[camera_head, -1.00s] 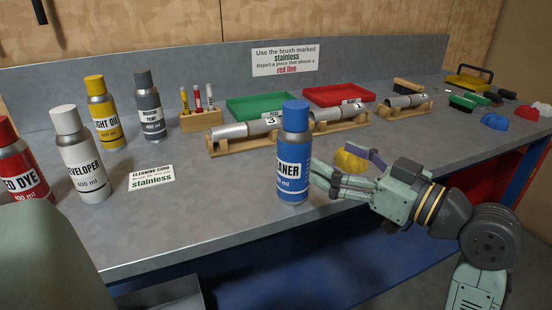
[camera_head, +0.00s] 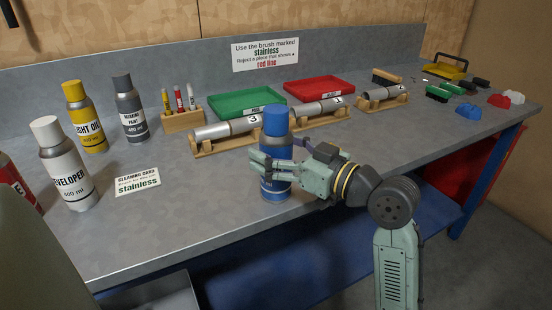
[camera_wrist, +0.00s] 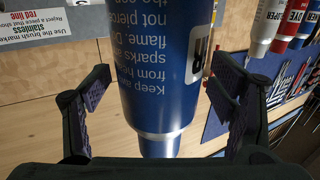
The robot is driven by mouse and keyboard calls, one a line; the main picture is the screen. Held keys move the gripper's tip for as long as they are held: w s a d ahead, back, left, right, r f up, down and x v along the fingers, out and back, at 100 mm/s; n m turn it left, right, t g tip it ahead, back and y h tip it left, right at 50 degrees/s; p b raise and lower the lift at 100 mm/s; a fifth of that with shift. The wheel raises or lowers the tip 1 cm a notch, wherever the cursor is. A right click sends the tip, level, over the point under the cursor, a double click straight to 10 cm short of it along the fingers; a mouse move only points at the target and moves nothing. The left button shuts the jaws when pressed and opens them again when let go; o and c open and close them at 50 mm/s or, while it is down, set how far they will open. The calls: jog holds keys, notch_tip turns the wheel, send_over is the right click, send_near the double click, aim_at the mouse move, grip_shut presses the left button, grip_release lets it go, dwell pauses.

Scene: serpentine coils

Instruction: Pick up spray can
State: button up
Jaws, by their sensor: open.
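The blue spray can (camera_head: 276,122) stands upright near the front edge of the grey bench. Its label is partly hidden behind my fingers in the head view. My gripper (camera_head: 268,162) reaches in from the right at the can's middle, with one finger in front of the can and part of another showing behind it. In the wrist view the blue can (camera_wrist: 160,85) stands between my two open fingers (camera_wrist: 158,95), with a visible gap on each side. The can's printed text appears upside down there.
To the left stand the developer can (camera_head: 65,175), yellow oil can (camera_head: 88,125) and grey paint can (camera_head: 131,115). A cleaning card (camera_head: 138,181) lies on the bench. Behind my gripper are tubes on wooden stands (camera_head: 225,145), a green tray (camera_head: 245,101) and a red tray (camera_head: 315,88).

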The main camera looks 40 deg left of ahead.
jog(key=shift+c, duration=0.5)
jog(key=c, duration=1.5)
